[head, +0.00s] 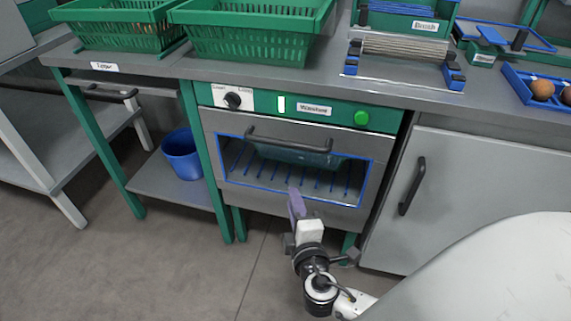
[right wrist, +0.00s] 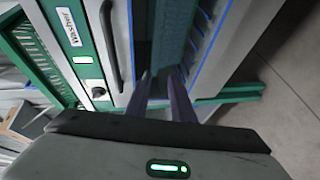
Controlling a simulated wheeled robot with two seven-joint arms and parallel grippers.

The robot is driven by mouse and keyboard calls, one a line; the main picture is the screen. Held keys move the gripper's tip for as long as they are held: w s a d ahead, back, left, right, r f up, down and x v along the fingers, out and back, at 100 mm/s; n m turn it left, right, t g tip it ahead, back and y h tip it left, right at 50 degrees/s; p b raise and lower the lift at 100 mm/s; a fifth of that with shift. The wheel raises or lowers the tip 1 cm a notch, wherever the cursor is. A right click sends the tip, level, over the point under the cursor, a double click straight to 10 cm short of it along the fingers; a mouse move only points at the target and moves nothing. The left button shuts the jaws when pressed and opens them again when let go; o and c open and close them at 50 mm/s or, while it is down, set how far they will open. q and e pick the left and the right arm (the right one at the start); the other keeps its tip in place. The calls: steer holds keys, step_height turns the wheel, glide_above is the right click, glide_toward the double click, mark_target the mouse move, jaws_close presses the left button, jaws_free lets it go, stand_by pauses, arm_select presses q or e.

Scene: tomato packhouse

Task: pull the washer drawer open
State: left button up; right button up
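The washer (head: 386,122) stands under the worktop with a green panel on top. Its drawer (head: 345,212) has a grey front, a blue-edged window and a dark bar handle (head: 295,145) across the top; the front looks flush with the frame, so shut. The handle also shows in the right wrist view (right wrist: 109,45), left of my fingers. My right gripper (head: 295,192) is in front of the drawer's lower part, below the handle and apart from it. In the right wrist view its two purple fingers (right wrist: 161,78) stand apart with nothing between them. My left gripper is not in view.
The panel has a dark knob (head: 232,100) and a green button (head: 361,118). A grey cupboard door with a handle (head: 412,186) is to the right. A blue bucket (head: 182,156) stands on a low shelf to the left. The floor (head: 215,275) before the washer is clear.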

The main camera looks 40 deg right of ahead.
mark_target(285, 144)
steer(key=w+d+r+t, duration=0.1)
steer(key=w+r, duration=0.1)
steer(key=w, duration=0.1)
steer(key=w+d+r+n+t+h+b, duration=0.1)
steer(key=w+d+r, duration=0.1)
steer(key=w+r, duration=0.1)
steer(key=w+d+r+t+h+b, duration=0.1)
steer(key=w+d+r, duration=0.1)
steer(key=w+r, duration=0.1)
steer(key=shift+w+n, duration=0.4)
steer(key=shift+w, duration=0.5)
steer(key=shift+w+d, duration=0.2)
steer(key=shift+w, duration=0.15)
steer(key=shift+c, duration=0.5)
jaws_close()
